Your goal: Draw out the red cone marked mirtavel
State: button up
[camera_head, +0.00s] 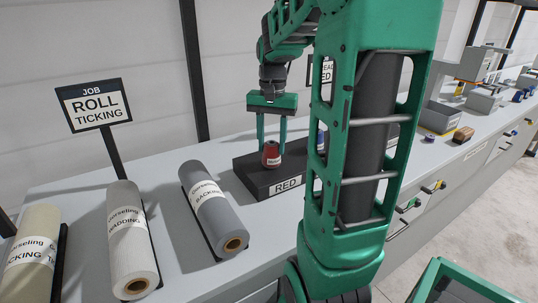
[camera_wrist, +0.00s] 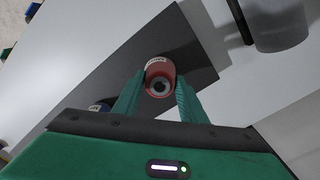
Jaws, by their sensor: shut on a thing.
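A red cone (camera_head: 271,153) with a pale label band is between the fingers of my gripper (camera_head: 272,138). In the wrist view the red cone (camera_wrist: 160,77) shows its round top with a dark hole, and my gripper (camera_wrist: 160,92) is shut on it. The label's writing is too small to read. The cone is at the dark block (camera_head: 256,178) with a RED plate on its front. I cannot tell whether its base touches the block.
Three fabric rolls, a grey one (camera_head: 212,205), a white one (camera_head: 130,235) and a cream one (camera_head: 32,250), lie on the left of the grey counter. A ROLL TICKING sign (camera_head: 93,105) stands behind them. Small boxes and spools lie at the far right.

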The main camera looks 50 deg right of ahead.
jog(key=shift+r, duration=0.3)
jog(key=shift+w+r, duration=0.1)
jog(key=shift+r, duration=2.45)
